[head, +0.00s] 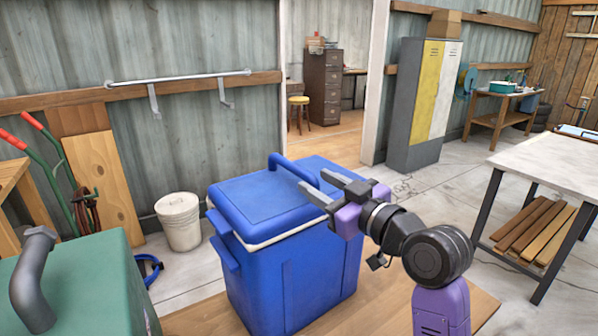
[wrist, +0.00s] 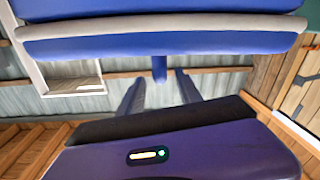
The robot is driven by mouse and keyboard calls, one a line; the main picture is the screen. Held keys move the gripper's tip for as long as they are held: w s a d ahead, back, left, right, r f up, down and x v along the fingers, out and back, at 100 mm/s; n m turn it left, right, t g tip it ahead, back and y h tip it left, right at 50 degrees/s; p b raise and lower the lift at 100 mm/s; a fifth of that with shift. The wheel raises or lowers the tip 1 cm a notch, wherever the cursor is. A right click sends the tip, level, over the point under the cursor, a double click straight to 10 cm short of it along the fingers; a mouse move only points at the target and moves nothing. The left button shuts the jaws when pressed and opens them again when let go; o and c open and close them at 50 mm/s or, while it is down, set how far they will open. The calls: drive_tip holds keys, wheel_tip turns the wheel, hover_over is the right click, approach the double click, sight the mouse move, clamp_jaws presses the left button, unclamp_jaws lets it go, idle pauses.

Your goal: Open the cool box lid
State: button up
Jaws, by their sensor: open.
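The blue cool box (head: 285,285) stands in front of me, its lid (head: 250,200) down and looking shut above a pale rim. An arched blue handle (head: 293,168) rises from the top. My gripper (head: 325,186) is open at the right end of the handle, its fingers pointing left. In the wrist view the handle (wrist: 160,70) shows as a short blue post between the two open fingers (wrist: 158,92), beyond the lid's edge (wrist: 160,44). I cannot tell whether the fingers touch the handle. My gripper and arm hide part of the right side of the box.
A green case (head: 85,280) with a grey handle stands at the near left. A workbench (head: 550,165) stands at the right. The floor between the box and the lockers (head: 415,110) is clear.

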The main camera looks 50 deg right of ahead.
sight(301, 168)
drive_tip(key=p+x, duration=0.1)
drive_tip(key=x, duration=0.5)
drive_tip(key=shift+w, duration=0.35)
drive_tip(key=shift+c, duration=0.3)
clamp_jaws()
drive_tip(key=shift+d, duration=0.15)
idle(0.7)
